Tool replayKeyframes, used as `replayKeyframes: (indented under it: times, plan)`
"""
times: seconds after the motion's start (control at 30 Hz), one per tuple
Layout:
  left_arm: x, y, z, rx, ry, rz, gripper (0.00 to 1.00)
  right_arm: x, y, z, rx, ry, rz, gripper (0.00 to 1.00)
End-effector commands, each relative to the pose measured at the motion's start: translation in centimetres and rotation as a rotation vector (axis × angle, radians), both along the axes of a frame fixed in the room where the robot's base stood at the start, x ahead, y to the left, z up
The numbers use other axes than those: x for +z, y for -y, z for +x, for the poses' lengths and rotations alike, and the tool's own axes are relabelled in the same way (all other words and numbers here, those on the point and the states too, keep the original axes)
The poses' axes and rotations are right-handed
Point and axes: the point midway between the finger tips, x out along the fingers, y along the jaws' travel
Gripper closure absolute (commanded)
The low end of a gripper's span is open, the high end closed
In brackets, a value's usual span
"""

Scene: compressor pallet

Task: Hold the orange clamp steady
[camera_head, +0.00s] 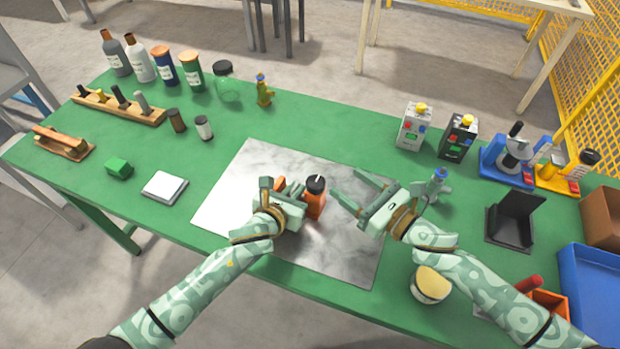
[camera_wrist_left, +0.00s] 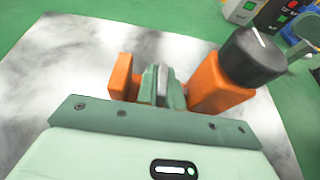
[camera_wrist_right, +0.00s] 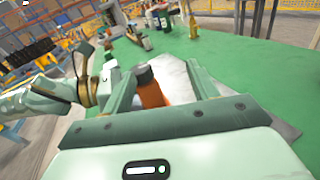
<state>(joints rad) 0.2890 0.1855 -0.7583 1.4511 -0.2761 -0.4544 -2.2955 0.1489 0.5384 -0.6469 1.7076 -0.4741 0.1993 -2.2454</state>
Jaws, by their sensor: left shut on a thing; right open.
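The orange clamp (camera_head: 315,203) with a black round knob stands on the grey metal plate (camera_head: 235,190) in the middle of the green table. It also shows in the left wrist view (camera_wrist_left: 215,85), an orange block on each side of my left fingers. My left gripper (camera_head: 280,190) is shut on the clamp, between its two orange parts; the fingers hide its middle. My right gripper (camera_head: 360,192) is open and empty, to the right of the clamp and apart from it. In the right wrist view the clamp (camera_wrist_right: 150,92) shows beyond and between the open fingers.
A white square pad (camera_head: 165,187) and a green block (camera_head: 119,168) lie to the left. Bottles (camera_head: 115,55) and a wooden rack (camera_head: 118,106) stand at the back left. Right of the plate are a round tub (camera_head: 431,285), a black holder (camera_head: 513,220) and a blue bin (camera_head: 592,285).

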Motion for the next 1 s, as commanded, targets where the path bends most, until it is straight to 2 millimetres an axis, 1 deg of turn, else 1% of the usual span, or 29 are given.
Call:
replayKeyframes:
  times: [0.03,0.1,0.2,0.27,0.37,0.6,0.73,0.83,1.0]
  plan:
    - [-0.1,0.0,0.0,0.0,-0.001,0.0,1.0,-0.7,0.3,-1.1,0.032,0.015,-0.009,0.41]
    - [-0.1,0.0,0.0,0.0,-0.001,0.0,1.0,-1.3,0.4,-2.5,0.078,0.039,-0.016,0.41]
    - [-0.1,0.0,-0.1,-0.001,-0.001,0.0,1.0,-1.8,0.5,-3.6,0.118,0.059,-0.022,0.41]
    - [-0.1,0.0,-0.1,-0.001,-0.001,0.0,1.0,-1.9,0.3,-3.8,0.129,0.065,-0.024,0.41]
    - [-0.1,0.0,-0.1,-0.001,-0.001,0.0,1.0,-1.9,-0.6,-3.2,0.135,0.069,-0.023,0.41]
    - [-0.1,0.0,-0.1,-0.001,-0.001,0.0,1.0,-1.8,-4.7,0.1,0.135,0.069,-0.022,0.41]
    - [-0.1,0.0,0.0,-0.001,-0.001,0.0,1.0,-1.8,-6.8,1.7,0.135,0.068,-0.022,0.41]
    - [-0.1,0.0,0.0,-0.001,-0.001,0.0,1.0,-1.9,-7.9,2.6,0.134,0.066,-0.022,0.41]
    - [-0.1,0.0,0.0,0.0,-0.001,0.0,1.0,-1.9,-8.8,3.3,0.134,0.065,-0.022,0.41]
